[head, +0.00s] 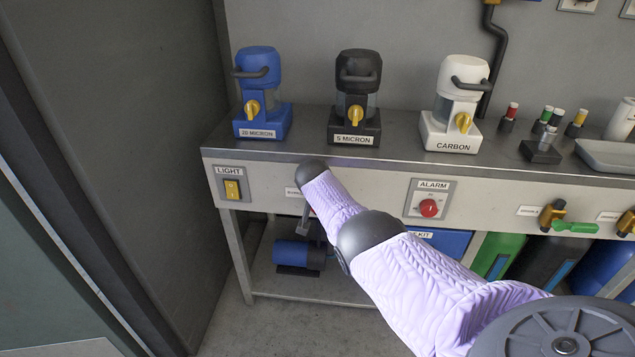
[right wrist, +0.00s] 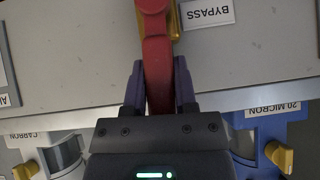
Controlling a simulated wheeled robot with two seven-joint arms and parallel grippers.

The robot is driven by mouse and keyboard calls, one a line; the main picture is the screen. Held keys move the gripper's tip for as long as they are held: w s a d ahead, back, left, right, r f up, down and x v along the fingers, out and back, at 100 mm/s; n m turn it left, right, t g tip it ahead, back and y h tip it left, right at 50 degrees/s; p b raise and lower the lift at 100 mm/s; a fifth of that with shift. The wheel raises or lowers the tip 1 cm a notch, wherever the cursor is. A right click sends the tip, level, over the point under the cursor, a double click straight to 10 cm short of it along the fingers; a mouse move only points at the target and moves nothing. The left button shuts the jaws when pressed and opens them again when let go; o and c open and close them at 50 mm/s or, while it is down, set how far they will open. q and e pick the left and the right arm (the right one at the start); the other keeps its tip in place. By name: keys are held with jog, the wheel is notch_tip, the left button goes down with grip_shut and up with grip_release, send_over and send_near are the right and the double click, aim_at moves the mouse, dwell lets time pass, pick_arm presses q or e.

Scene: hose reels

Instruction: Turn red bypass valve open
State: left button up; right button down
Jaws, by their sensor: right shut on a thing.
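The red bypass valve handle (right wrist: 157,65) runs down from the top edge of the right wrist view, beside the BYPASS label (right wrist: 208,13). A bit of its gold valve body (right wrist: 175,20) shows behind it. My right gripper (right wrist: 159,82) is shut on the red handle, one dark finger on each side. The handle points from the valve toward the bench's top edge. My left gripper is in neither view.
Blue (head: 262,95), black (head: 356,98) and white (head: 458,105) filter units stand on the bench (head: 310,148). A light switch (head: 232,188) and a red alarm knob (head: 428,208) are on the front panel. A valve with a green handle (head: 575,227) is farther right.

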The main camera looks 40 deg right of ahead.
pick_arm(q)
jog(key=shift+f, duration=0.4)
pick_arm(e)
jog(key=shift+w+a+f, duration=0.15)
jog(key=shift+a, duration=0.05)
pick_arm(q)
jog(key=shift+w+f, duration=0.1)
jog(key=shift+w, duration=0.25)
pick_arm(e)
jog(key=shift+g, duration=0.3)
jog(key=shift+c, duration=2)
grip_release()
jog(key=shift+w, duration=0.1)
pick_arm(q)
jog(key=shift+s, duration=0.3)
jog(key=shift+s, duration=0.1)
